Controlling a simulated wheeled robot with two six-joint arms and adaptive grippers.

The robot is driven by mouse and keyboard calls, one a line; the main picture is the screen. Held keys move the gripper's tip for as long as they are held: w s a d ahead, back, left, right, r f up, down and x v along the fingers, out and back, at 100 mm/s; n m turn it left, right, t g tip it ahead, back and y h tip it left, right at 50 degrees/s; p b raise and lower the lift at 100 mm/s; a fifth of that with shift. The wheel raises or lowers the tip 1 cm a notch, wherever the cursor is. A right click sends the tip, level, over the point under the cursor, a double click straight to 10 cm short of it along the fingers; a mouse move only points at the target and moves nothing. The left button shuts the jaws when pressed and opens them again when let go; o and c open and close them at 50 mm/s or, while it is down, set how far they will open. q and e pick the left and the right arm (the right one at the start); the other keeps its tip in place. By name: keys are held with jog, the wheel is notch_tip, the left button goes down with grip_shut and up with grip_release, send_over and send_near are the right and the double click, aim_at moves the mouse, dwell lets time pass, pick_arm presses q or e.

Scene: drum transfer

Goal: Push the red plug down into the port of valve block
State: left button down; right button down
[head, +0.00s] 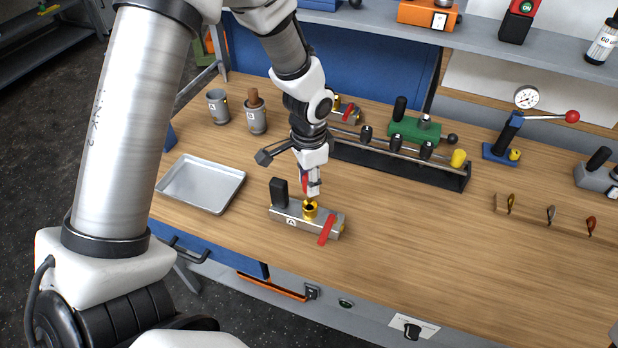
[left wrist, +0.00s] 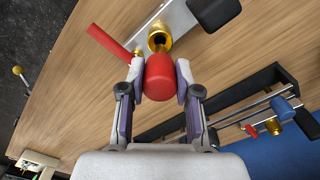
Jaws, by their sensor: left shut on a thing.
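My left gripper (head: 309,188) is shut on the red plug (head: 304,181), just above the valve block (head: 287,213). In the left wrist view the red plug (left wrist: 160,76) sits between the two fingertips (left wrist: 160,78). The brass port (head: 310,208) of the valve block shows below the plug in the head view, and its opening (left wrist: 159,40) shows just past the plug in the left wrist view. The plug appears apart from the port. The block has a black upright part and a red lever (head: 326,230). My right gripper is not in view.
A metal tray (head: 238,180) lies left of the block. Two grey cups (head: 218,106) stand behind it. A black rack (head: 440,176) with several items, a green device (head: 410,130) and a blue press (head: 500,150) stand toward the back.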

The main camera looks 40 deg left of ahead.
pick_arm(q)
jog(key=shift+p, duration=0.3)
jog(key=shift+p, duration=0.5)
dwell(0.9)
jog(key=shift+f+b, duration=1.45)
jog(key=shift+f, duration=0.85)
jog(key=c, duration=0.7)
grip_release()
jog(key=shift+r, duration=0.15)
notch_tip(320, 180, up, 12)
jog(key=shift+f, duration=0.1)
